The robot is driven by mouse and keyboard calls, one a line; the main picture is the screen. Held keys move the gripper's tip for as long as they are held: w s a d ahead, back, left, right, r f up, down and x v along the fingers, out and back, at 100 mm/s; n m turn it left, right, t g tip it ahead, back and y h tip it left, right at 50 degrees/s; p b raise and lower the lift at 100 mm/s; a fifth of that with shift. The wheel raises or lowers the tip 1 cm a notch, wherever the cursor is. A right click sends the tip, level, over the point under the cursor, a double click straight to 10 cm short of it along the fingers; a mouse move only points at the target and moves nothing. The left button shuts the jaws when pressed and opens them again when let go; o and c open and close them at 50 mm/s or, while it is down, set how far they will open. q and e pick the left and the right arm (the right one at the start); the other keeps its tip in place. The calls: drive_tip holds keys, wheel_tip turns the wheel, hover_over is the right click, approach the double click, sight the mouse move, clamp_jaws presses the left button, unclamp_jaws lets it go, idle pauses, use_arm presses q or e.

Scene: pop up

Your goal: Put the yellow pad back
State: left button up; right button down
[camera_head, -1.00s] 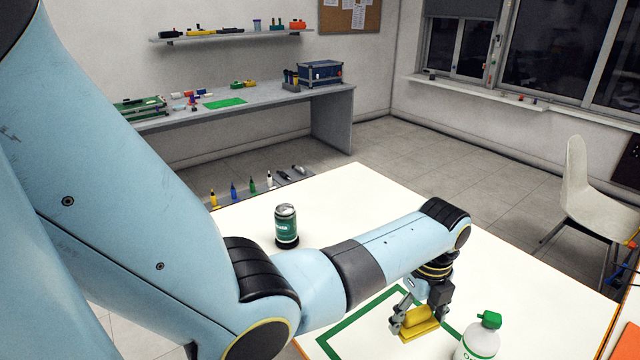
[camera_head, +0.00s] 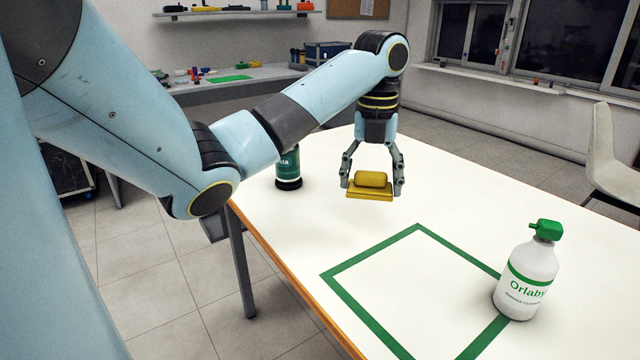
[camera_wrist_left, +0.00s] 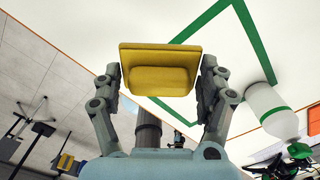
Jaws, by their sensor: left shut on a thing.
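The yellow pad (camera_head: 370,192) is a flat yellow block with a rounded grip on top. My left gripper (camera_head: 372,181) is shut on it, one finger at each end, and holds it above the white table. The pad also shows between the fingers in the left wrist view (camera_wrist_left: 160,68). A green square outline (camera_head: 345,268) is marked on the table, nearer and to the right of the held pad. My right gripper is not in view.
A white bottle with a green cap (camera_head: 527,275) stands at the outline's right side. A green can (camera_head: 288,166) stands at the table's far left, partly behind my left arm. The table (camera_head: 450,195) is clear between them. A white chair (camera_head: 603,160) stands beyond the right edge.

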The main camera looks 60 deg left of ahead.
sight(351, 180)
use_arm(q)
drive_tip(key=a+f+b, duration=0.1)
drive_tip(key=s+a+f+b, duration=0.1)
drive_tip(key=a+f+b, duration=0.1)
drive_tip(key=a+b, duration=0.1)
drive_tip(key=shift+s+f, duration=0.15)
drive_tip(key=shift+s, duration=0.1)
drive_tip(key=a+f, duration=0.1)
drive_tip(key=a, duration=0.1)
drive_tip(key=s+a+f, duration=0.1)
drive_tip(key=a, duration=0.1)
drive_tip(key=s+a+f, duration=0.1)
drive_tip(key=a, duration=0.1)
drive_tip(key=shift+s+a+f, duration=0.25)
drive_tip(key=shift+a+f, duration=0.1)
wheel_tip(351, 180, down, 4)
drive_tip(key=shift+f+b, duration=0.15)
drive_tip(key=shift+b, duration=0.6)
drive_tip(key=o, duration=1.1)
